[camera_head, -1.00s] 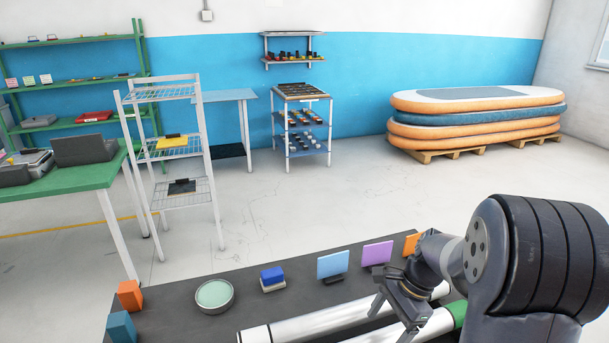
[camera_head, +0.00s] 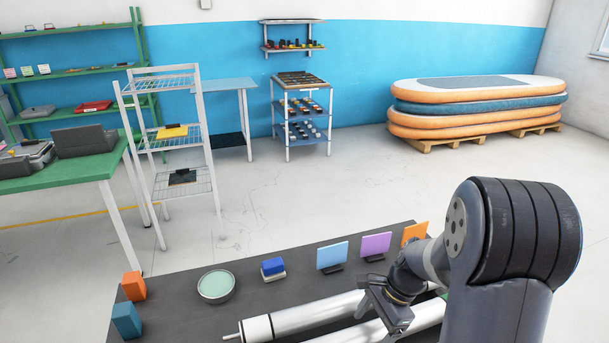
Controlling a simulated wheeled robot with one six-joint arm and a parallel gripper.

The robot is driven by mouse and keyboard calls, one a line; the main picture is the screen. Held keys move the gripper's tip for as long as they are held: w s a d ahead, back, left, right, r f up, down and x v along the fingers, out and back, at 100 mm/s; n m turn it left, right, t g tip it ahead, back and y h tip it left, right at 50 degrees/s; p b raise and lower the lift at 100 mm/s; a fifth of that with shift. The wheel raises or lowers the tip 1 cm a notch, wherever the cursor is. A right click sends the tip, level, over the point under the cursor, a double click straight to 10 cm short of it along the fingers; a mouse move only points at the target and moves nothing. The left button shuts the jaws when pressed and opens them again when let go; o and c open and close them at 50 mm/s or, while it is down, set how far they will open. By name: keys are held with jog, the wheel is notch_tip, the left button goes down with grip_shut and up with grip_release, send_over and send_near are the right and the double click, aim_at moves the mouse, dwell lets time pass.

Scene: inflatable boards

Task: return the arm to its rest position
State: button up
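My arm is folded at the lower right, in front of the dark work table (camera_head: 205,318). My gripper (camera_head: 384,325) points down over the white cylinders, close to the picture's bottom edge. Its fingers are partly hidden and too small to tell whether they are apart. I see nothing clearly held in it. A white cylinder (camera_head: 320,315) lies on the table to the left of the gripper, and another passes behind and below it.
On the table stand an orange block (camera_head: 133,286), a teal block (camera_head: 126,321), a round dish (camera_head: 216,286), a blue-topped block (camera_head: 273,267), and blue (camera_head: 332,255), purple (camera_head: 376,245) and orange (camera_head: 414,233) cards. Wire shelves (camera_head: 172,135) and stacked boards (camera_head: 475,108) stand beyond. The floor between is clear.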

notch_tip(320, 180, up, 5)
jog(key=p, duration=0.3)
jog(key=shift+r+p, duration=0.1)
jog(key=shift+p, duration=0.25)
jog(key=shift+b, duration=0.35)
